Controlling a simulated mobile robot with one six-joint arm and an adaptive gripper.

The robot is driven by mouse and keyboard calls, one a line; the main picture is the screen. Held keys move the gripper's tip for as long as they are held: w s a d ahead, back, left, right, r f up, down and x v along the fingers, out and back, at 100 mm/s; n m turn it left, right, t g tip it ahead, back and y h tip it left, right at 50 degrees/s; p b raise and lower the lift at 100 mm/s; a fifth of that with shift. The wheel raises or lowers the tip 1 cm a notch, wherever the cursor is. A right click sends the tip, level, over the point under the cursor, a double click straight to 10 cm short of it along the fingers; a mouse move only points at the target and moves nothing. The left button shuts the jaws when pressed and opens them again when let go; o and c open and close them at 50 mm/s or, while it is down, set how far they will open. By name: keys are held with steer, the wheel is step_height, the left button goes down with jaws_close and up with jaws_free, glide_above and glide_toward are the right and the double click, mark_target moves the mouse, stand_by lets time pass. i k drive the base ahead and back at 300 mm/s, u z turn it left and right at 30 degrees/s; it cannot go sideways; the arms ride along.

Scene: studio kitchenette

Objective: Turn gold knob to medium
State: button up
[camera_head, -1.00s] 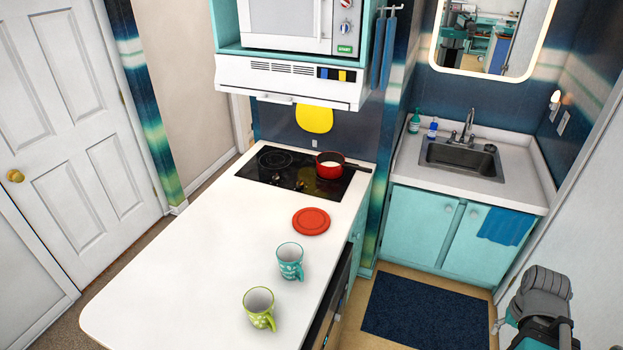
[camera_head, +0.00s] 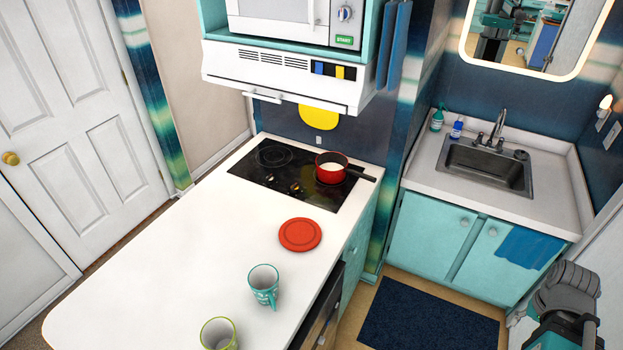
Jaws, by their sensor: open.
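The black cooktop (camera_head: 262,181) is set into the far end of the white counter. Small knobs sit on its front middle part, and one of them looks gold (camera_head: 295,188). Its setting is too small to read. A red saucepan (camera_head: 331,170) with white contents stands on the cooktop just right of the knobs, its dark handle pointing right. Part of my arm (camera_head: 563,298) shows at the lower right, over the floor and far from the cooktop. My gripper's fingers cannot be seen.
A red round lid or plate (camera_head: 300,235), a teal mug (camera_head: 263,286) and a green mug (camera_head: 218,334) stand on the counter (camera_head: 150,270). A range hood (camera_head: 285,78) and microwave hang above the cooktop. A dark mat (camera_head: 430,322) lies on clear floor before the sink (camera_head: 487,165).

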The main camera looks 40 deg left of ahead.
mark_target(295, 188)
steer(key=u, duration=0.05)
steer(key=i, duration=2)
steer(key=u, duration=2.65)
